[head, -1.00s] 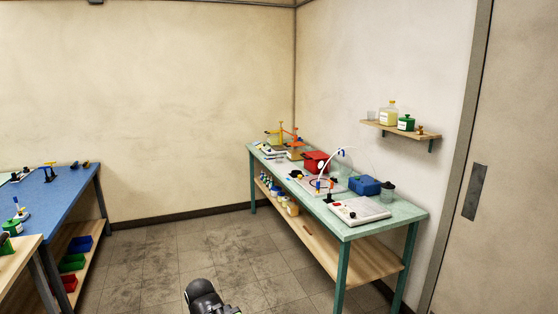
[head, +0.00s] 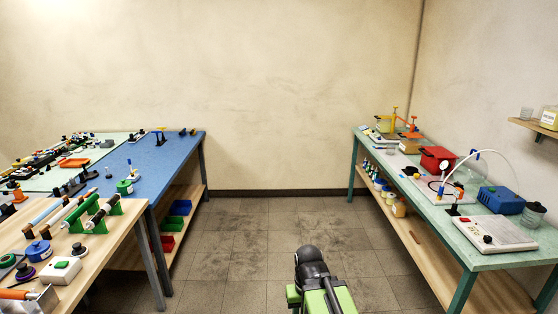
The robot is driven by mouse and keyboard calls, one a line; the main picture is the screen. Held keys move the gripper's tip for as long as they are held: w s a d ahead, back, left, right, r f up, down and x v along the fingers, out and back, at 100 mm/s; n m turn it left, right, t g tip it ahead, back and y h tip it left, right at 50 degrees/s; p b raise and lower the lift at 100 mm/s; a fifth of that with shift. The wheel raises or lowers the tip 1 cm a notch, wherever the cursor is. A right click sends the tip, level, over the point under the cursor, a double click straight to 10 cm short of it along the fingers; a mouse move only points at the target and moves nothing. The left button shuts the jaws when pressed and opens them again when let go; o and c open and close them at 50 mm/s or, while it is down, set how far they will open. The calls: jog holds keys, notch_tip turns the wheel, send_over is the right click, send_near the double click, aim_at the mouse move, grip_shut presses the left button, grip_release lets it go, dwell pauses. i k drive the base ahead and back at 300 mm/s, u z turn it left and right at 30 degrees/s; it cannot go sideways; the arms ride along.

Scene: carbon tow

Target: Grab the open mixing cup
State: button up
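A small clear cup (head: 526,113) stands on the wall shelf at the far right; it looks open at the top and may be the mixing cup, but it is too small to be sure. A grey see-through container (head: 533,214) with a dark top stands at the right end of the green bench. A black and green part of my own arm shows at the bottom centre, over the floor, far from both. My gripper's fingers do not show.
The green bench (head: 510,262) along the right wall carries a red box (head: 437,159), a blue box (head: 501,199) and a white device (head: 494,233). The blue table (head: 165,160) and a wooden table (head: 118,245) stand at left. The floor (head: 245,245) between is clear.

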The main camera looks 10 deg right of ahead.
aim_at(391, 148)
jog(key=z, duration=0.35)
jog(key=i, duration=2.1)
jog(key=z, duration=0.15)
jog(key=i, duration=3)
jog(key=u, duration=0.3)
